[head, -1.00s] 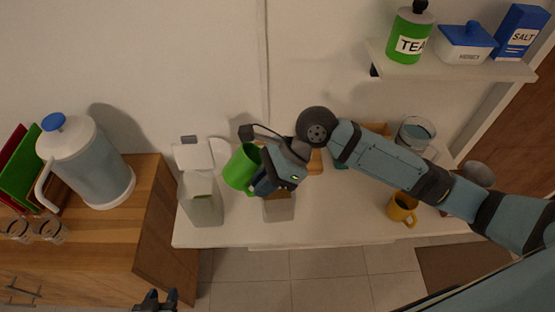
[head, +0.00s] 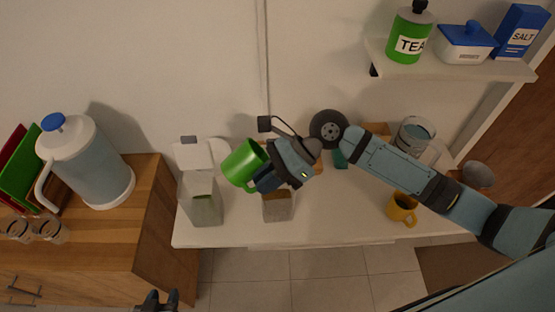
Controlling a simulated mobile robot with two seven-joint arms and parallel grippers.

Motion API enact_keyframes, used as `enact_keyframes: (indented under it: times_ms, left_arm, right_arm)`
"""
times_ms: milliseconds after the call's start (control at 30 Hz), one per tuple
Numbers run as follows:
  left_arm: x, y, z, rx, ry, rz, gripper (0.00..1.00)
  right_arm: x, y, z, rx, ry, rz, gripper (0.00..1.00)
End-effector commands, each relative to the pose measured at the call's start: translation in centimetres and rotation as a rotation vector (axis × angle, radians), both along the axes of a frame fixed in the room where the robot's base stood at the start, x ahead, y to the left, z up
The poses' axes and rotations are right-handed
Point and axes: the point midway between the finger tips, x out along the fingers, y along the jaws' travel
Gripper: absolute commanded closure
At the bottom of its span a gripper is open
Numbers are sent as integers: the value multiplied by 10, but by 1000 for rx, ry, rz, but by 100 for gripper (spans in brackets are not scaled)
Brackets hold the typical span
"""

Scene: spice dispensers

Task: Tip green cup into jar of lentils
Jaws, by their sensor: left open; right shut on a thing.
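The green cup (head: 241,164) is tilted in the air above the white table. My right gripper (head: 264,180) is shut on it at its right side. Below the cup are two open containers: a taller pale, see-through jar (head: 203,207) to the lower left, and a smaller square one (head: 277,208) with something brownish inside to the lower right. I cannot tell which holds lentils, nor see what is in the cup. My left gripper (head: 158,301) is open and empty at the bottom edge, far from the cup, its lower part cut off.
A white pitcher with a blue lid (head: 91,165) stands on the wooden counter at left. A yellow mug (head: 401,208) and a glass jar (head: 413,138) stand on the table's right side.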

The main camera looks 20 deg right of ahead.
Motion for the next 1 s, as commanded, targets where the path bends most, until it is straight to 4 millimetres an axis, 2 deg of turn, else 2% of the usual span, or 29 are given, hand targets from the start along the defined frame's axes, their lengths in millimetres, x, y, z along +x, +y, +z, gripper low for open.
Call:
enact_keyframes:
  times_ms: [600, 1000]
  left_arm:
    - [2, -2, -5, 6, -18, -15, 57]
    - [0, 0, -25, 21, -16, -37, 57]
  right_arm:
    - [0, -1, 2, 85, 4, 3, 100]
    - [1, -3, 3, 140, 6, 4, 100]
